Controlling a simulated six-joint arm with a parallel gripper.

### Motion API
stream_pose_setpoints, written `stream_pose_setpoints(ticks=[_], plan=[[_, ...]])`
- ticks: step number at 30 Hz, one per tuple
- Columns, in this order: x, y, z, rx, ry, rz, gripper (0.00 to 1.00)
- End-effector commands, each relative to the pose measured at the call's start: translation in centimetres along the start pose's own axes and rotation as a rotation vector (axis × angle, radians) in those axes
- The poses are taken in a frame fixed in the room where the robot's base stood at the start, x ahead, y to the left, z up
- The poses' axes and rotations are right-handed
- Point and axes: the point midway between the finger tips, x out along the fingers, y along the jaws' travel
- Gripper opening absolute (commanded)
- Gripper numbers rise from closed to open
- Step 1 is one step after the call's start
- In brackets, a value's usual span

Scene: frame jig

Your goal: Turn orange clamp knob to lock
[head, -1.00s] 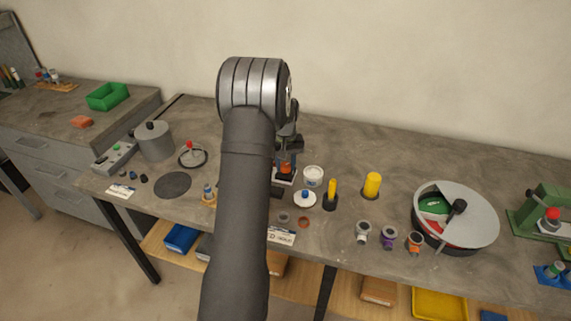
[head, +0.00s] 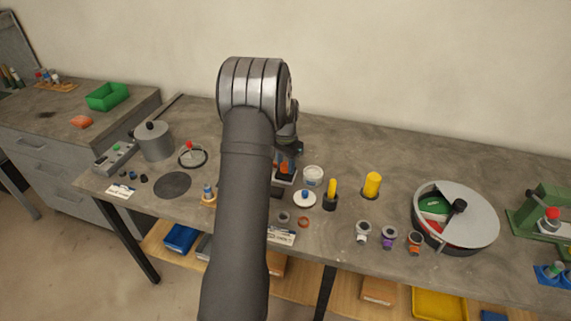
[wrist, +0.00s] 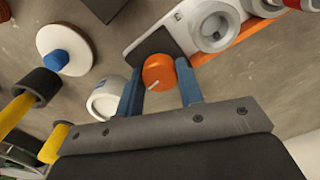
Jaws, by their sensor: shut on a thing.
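The orange clamp knob (wrist: 158,74) has a pale line on its face and shows in the wrist view between the two blue fingers of my gripper (wrist: 160,70). The fingers are shut on its sides. The knob sits at the end of a white and dark clamp jig (wrist: 150,42) with an orange edge strip. In the head view a small patch of the orange knob (head: 284,167) shows beside my arm. My arm hides most of the jig there.
A white tub (head: 313,175), a white lid with a blue knob (head: 304,198) and a yellow-handled tool in a black holder (head: 331,194) stand close on the right. A yellow cylinder (head: 372,185) is farther right. The bench behind is clear.

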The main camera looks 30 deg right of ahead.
Motion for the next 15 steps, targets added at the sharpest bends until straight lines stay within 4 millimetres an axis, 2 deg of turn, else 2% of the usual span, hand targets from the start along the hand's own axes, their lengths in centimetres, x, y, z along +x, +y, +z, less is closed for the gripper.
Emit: stream_pose_setpoints(ticks=[7, 15], plan=[[-0.10, -0.02, -0.04, 0.097, 0.002, -0.001, 0.11], [-0.10, -0.02, -0.05, 0.131, 0.002, -0.001, 0.11]])
